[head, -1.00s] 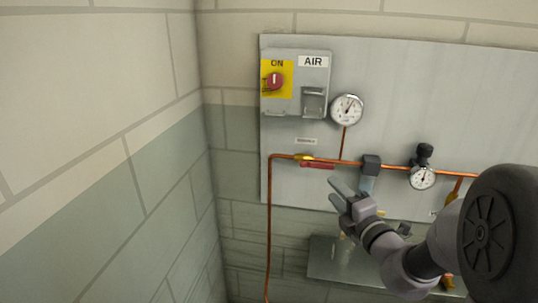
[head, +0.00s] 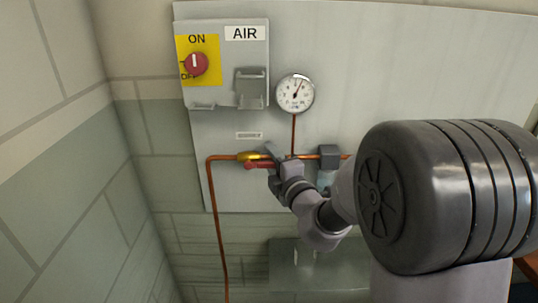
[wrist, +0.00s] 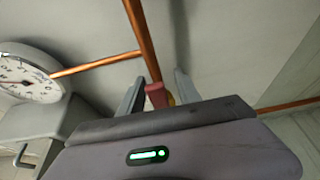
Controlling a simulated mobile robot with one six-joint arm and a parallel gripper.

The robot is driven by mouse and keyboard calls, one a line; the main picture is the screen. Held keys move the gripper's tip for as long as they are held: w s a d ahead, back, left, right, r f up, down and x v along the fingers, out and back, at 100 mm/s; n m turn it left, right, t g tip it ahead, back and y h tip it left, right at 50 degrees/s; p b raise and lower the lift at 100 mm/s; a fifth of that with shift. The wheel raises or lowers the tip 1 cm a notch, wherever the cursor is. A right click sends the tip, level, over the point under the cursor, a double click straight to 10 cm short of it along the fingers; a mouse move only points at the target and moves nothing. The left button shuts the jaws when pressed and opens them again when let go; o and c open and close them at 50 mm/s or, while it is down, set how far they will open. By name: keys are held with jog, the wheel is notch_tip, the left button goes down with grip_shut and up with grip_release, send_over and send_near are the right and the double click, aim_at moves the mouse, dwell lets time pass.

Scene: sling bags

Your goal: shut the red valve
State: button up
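The red valve's lever (head: 252,166) lies along the horizontal copper pipe, just under its yellow valve body (head: 249,156). My gripper (head: 273,158) is at the right end of the lever in the head view and hides part of it. In the wrist view the two fingers of my gripper (wrist: 160,80) stand apart, with the end of the red lever (wrist: 156,95) between them. A little yellow shows beside it. The fingers look open, with a gap around the lever; whether either one touches it I cannot tell.
A box with a red ON/OFF knob (head: 196,64) and a round gauge (head: 295,93) are above the valve on the grey panel (head: 400,60). A dark grey block (head: 328,156) sits on the pipe to the right. A block wall (head: 50,130) closes the left side.

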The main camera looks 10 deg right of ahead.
jog(key=shift+s, duration=0.1)
jog(key=shift+c, duration=0.7)
grip_shut()
jog(key=shift+r, duration=0.15)
dwell(0.5)
